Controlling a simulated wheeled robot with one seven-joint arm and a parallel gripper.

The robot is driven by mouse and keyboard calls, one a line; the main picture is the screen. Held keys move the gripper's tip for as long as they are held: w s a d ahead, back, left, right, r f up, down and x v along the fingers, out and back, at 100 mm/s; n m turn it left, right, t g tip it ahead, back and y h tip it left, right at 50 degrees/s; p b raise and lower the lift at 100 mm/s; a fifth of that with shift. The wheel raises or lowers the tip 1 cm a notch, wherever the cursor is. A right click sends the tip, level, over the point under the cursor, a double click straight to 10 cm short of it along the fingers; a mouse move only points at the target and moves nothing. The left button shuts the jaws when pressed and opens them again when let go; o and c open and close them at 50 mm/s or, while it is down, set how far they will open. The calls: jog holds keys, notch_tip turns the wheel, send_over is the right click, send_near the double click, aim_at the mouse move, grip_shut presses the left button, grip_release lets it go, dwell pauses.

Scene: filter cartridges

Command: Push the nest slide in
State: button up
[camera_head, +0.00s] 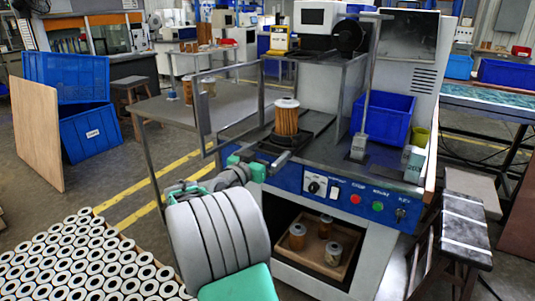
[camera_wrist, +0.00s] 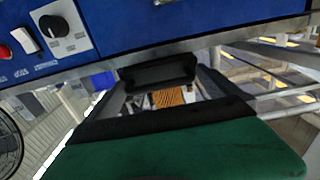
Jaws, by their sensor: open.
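The nest slide (camera_head: 268,146) is a dark flat piece at the front left of the machine's worktop, partly hidden by my gripper. An orange pleated filter cartridge (camera_head: 286,117) stands upright over it. My gripper (camera_head: 262,164), with green parts, is open at the front edge of the worktop, just in front of and below the cartridge. In the wrist view the cartridge (camera_wrist: 169,97) shows between the dark fingers. I cannot tell whether my gripper touches the slide.
A blue control panel (camera_head: 340,193) with a knob and buttons runs below the worktop. A swung-out frame (camera_head: 203,110) stands left of the cartridge, and a post (camera_head: 367,85) to the right. A tray (camera_head: 335,268) with cartridges sits in the opening below. A blue bin (camera_head: 383,117) is at right.

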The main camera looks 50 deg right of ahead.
jog(key=shift+w+a, duration=0.1)
jog(key=c, duration=1.8)
